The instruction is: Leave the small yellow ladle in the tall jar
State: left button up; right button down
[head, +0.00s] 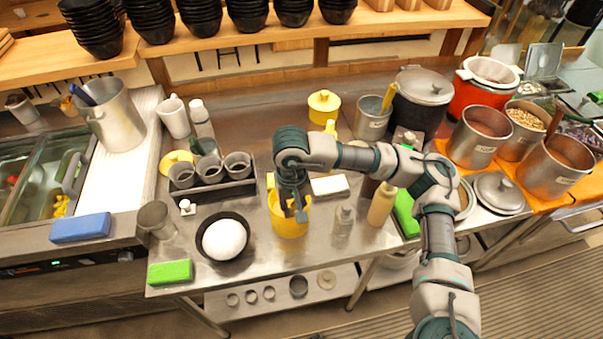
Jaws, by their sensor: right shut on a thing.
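My right gripper (292,207) points down at the mouth of a tall yellow jar (290,227) on the steel counter. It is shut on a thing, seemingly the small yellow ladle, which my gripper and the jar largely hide. A narrow yellow piece (270,182) rises at the jar's left rim; I cannot tell whether it is the ladle's handle or part of the jar. The jar stands upright. My left gripper is not in view.
A black bowl with a white mound (224,238) and a holder of grey cups (212,188) stand left of the jar. A clear bottle (343,220) and a tan bottle (381,204) stand right. A steel pot (371,124) and a yellow lidded pot (323,106) stand behind.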

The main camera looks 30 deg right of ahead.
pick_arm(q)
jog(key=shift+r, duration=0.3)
pick_arm(e)
jog(key=c, duration=0.9)
grip_release()
notch_tip(320, 180, up, 12)
jog(key=shift+f, duration=0.1)
